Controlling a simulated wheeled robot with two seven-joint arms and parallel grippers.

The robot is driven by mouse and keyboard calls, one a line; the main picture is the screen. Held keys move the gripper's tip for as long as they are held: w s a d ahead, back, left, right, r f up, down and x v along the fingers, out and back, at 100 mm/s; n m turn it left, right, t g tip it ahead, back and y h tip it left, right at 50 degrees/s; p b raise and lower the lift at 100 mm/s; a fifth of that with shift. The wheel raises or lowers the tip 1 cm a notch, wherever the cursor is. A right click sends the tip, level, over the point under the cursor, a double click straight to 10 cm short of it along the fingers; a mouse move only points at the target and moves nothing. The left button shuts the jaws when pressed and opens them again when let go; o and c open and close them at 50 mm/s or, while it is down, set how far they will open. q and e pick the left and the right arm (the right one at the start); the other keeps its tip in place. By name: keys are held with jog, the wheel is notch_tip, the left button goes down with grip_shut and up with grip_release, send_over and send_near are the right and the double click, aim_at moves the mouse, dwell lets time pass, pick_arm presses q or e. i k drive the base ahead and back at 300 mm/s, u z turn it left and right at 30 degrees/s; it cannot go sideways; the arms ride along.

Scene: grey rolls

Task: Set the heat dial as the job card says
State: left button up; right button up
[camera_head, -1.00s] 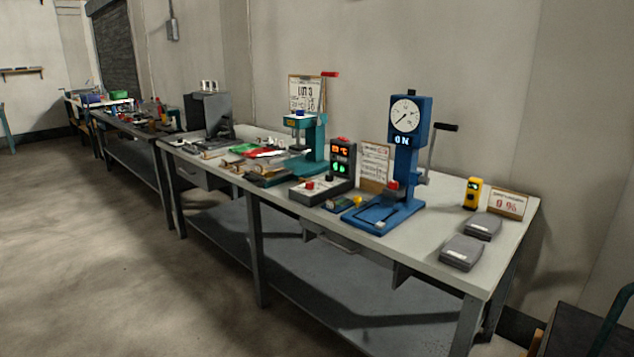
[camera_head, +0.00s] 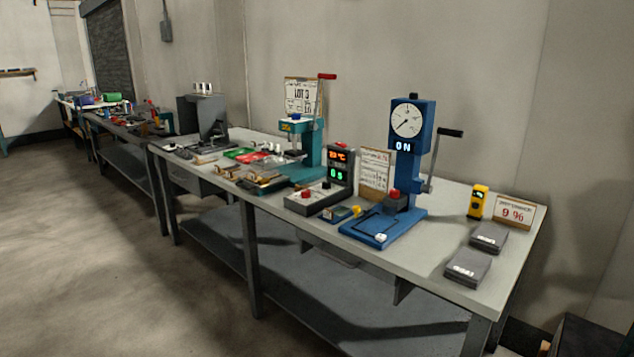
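A dark control box (camera_head: 343,170) stands mid-table with a red-orange °C display above a green display; the red one's digits are too small to read surely. A low grey base (camera_head: 311,204) in front carries a red knob or button (camera_head: 309,187) and small pale knobs; which is the heat dial I cannot tell. A clipboard card with "LOT 3" (camera_head: 302,96) stands behind the teal press. Another printed card (camera_head: 374,170) stands right of the control box; its text is too small to read. Neither of my grippers is in view.
The long table (camera_head: 407,278) also holds a teal press (camera_head: 311,150), a blue press (camera_head: 408,165) with a gauge and "ON" lit, a yellow meter (camera_head: 478,202), a "9 %" sign (camera_head: 514,214) and two grey boxes (camera_head: 467,268). The floor (camera_head: 110,280) in front is clear.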

aim_at(305, 193)
jog(key=u, duration=0.2)
jog(key=i, duration=1.65)
jog(key=u, duration=0.6)
